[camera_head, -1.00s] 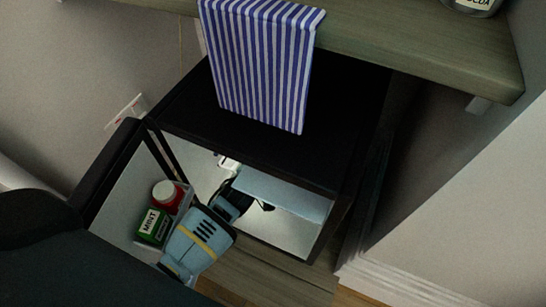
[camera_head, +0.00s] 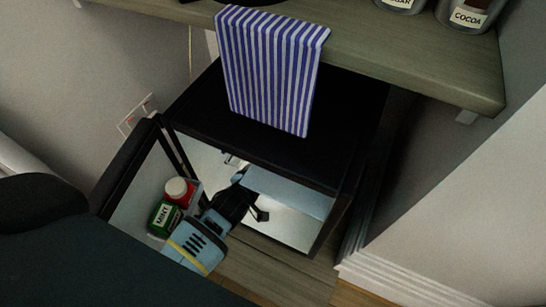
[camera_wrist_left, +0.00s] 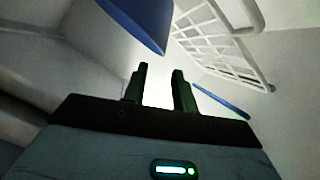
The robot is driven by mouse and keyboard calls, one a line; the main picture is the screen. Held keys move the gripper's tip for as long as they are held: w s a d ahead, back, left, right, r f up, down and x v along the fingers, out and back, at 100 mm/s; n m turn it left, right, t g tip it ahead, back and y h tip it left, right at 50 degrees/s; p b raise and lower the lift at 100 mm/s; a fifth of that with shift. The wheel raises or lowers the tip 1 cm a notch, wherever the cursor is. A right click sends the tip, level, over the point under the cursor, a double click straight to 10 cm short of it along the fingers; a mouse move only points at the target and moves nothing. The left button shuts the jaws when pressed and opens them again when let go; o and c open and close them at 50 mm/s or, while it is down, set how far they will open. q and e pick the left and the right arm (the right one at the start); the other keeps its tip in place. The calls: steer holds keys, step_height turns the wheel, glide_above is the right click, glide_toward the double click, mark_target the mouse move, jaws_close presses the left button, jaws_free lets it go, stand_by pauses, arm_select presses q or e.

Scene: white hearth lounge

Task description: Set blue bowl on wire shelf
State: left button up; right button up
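My left gripper (camera_head: 255,197) reaches into an open black fridge (camera_head: 290,152). In the left wrist view its two fingers (camera_wrist_left: 160,85) stand apart with nothing between them. A smooth blue, curved shape (camera_wrist_left: 140,20), which looks like the blue bowl, shows at the top edge of that view, beyond the fingertips; it is cut off, so its support is unclear. A white wire shelf (camera_wrist_left: 212,42) is to its right, also beyond the fingers. I cannot make out the bowl or wire shelf in the head view. My right gripper is not in view.
The open fridge door (camera_head: 137,185) stands left of my left arm, holding a green mint container (camera_head: 164,218) and a red, white-capped container (camera_head: 178,190). A striped towel (camera_head: 270,75) hangs from the counter (camera_head: 420,60) above. A thin blue bar (camera_wrist_left: 220,100) lies right of my fingers.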

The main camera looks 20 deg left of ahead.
arm_select(q)
steer(key=shift+s+r, duration=0.25)
steer(key=shift+s, duration=0.4)
steer(key=s+a+f+m+g, duration=0.15)
steer(key=s+f, duration=0.25)
steer(key=s, duration=0.8)
steer(key=s+f+m+g, duration=0.2)
steer(key=s+f, duration=0.2)
steer(key=s, duration=0.7)
steer(key=s+r+m+g, duration=0.3)
steer(key=s+g, duration=0.2)
steer(key=s, duration=2)
steer(key=shift+a+r+h, duration=0.2)
steer(key=shift+a+h, duration=0.1)
steer(key=shift+m, duration=0.25)
